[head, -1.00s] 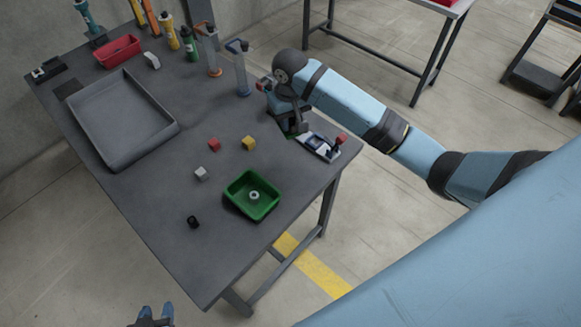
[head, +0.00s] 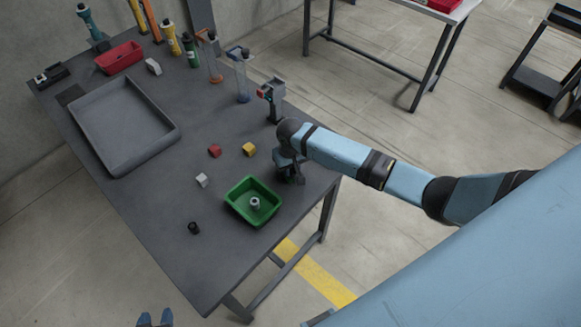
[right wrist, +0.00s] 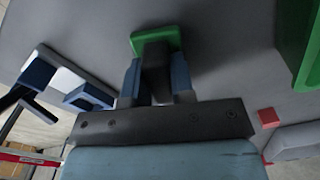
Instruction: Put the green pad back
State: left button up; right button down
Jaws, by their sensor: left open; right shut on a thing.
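The green pad (right wrist: 143,43) shows in the right wrist view as a bright green plate with a dark block (right wrist: 155,72) on it. My right gripper (right wrist: 157,80) is shut on this dark block, with a blue finger on each side. Whether the pad touches the table cannot be told. In the head view my right gripper (head: 290,176) is low over the table, just right of the green bin, and the pad is hidden by the arm. My left gripper (head: 155,318) is open and empty at the bottom edge of the head view.
The green bin (head: 233,203) holds a grey ring (head: 255,203). Red (head: 215,151), yellow (head: 249,149) and white (head: 202,180) cubes and a black ring (head: 194,228) lie nearby. A blue-and-white fixture (right wrist: 65,75) is left of the gripper. A grey tray (head: 165,140) and a dark stand (head: 272,100) are further back.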

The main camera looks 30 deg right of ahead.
jog(key=shift+f, duration=0.25)
jog(key=c, duration=1)
grip_release()
notch_tip(320, 180, up, 12)
jog(key=s+a+f+t+y, duration=0.1)
jog(key=s+a+f+t, duration=0.1)
jog(key=s+a, duration=0.1)
jog(key=s+a+f+n+t+y, duration=0.1)
jog(key=s+a+f+t, duration=0.1)
jog(key=s+a, duration=0.1)
jog(key=s+a+f+n+t+y, duration=0.1)
jog(key=s+a+f+t, duration=0.1)
jog(key=s, duration=0.3)
jog(key=shift+a+y, duration=0.4)
jog(key=shift+a, duration=0.4)
jog(key=s+t, duration=0.1)
jog(key=s, duration=0.3)
jog(key=s+d+f+n+t, duration=0.1)
jog(key=s+t, duration=0.1)
jog(key=s, duration=0.2)
jog(key=s+f+t, duration=0.1)
jog(key=s+t, duration=0.1)
jog(key=s, duration=0.2)
jog(key=shift+s+d+f+n+h, duration=0.1)
jog(key=shift+s+d+n+h, duration=0.2)
jog(key=shift+s+d, duration=0.1)
